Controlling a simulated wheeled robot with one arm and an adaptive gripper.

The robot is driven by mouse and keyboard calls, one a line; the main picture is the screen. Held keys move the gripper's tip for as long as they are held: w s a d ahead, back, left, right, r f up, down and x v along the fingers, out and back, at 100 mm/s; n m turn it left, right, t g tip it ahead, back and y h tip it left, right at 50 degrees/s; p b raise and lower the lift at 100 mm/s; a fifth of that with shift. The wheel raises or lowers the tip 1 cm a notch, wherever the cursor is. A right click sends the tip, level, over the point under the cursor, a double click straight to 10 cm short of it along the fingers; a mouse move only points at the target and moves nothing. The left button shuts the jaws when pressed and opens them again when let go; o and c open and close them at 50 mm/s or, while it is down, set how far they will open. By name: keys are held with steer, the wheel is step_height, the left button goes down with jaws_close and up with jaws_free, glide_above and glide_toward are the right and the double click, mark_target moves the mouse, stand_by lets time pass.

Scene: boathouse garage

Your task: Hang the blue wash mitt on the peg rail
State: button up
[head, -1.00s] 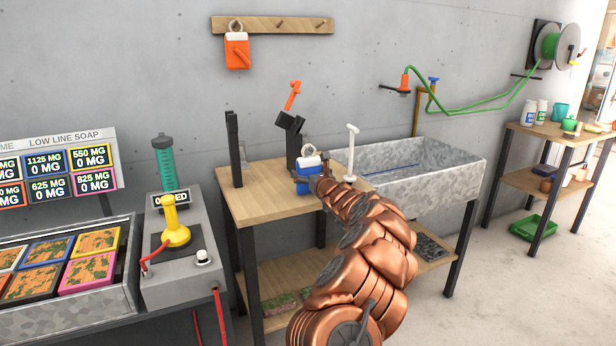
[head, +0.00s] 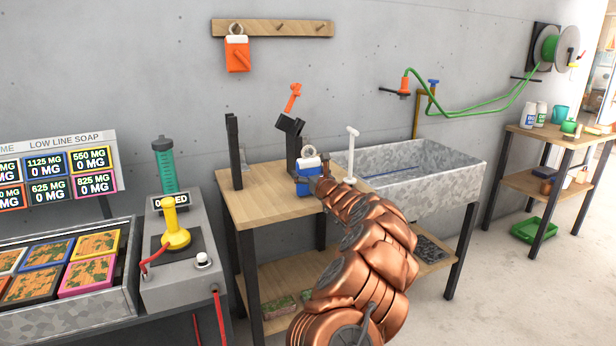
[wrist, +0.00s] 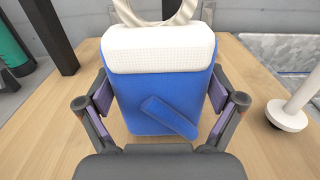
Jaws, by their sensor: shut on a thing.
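The blue wash mitt (head: 309,181) has a white cuff and a pale hanging ring on top. It is upright at the wooden bench, and in the wrist view the mitt (wrist: 160,95) fills the space between the two fingers. My gripper (head: 318,183) is shut on its sides, and both finger pads touch it in the wrist view (wrist: 163,102). I cannot tell whether the mitt's bottom touches the bench. The wooden peg rail (head: 290,28) is on the wall above. An orange mitt (head: 237,54) hangs on its left peg; the middle and right pegs are bare.
A black stand with an orange clamp (head: 291,110) rises behind the mitt. A white post (head: 351,150) stands to its right, before the metal sink (head: 410,165). A black upright (head: 234,150) is at the bench's left. The wall below the rail is clear.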

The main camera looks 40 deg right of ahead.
mark_target(300, 166)
step_height(300, 166, up, 3)
steer(key=shift+r, duration=0.2)
steer(key=shift+s+a+b, duration=0.3)
steer(key=shift+s+a, duration=0.1)
steer(key=shift+a, duration=0.4)
steer(key=shift+s+a+b, duration=0.35)
steer(key=shift+s+a, duration=0.1)
steer(key=shift+a, duration=0.4)
steer(key=shift+s+a+b, duration=0.3)
steer(key=shift+s+a, duration=0.1)
steer(key=shift+a, duration=0.4)
steer(key=s+a+r+b, duration=0.1)
steer(key=s+a+b, duration=0.4)
steer(key=a+b, duration=0.4)
steer(key=shift+b, duration=2.9)
steer(key=shift+a, duration=0.15)
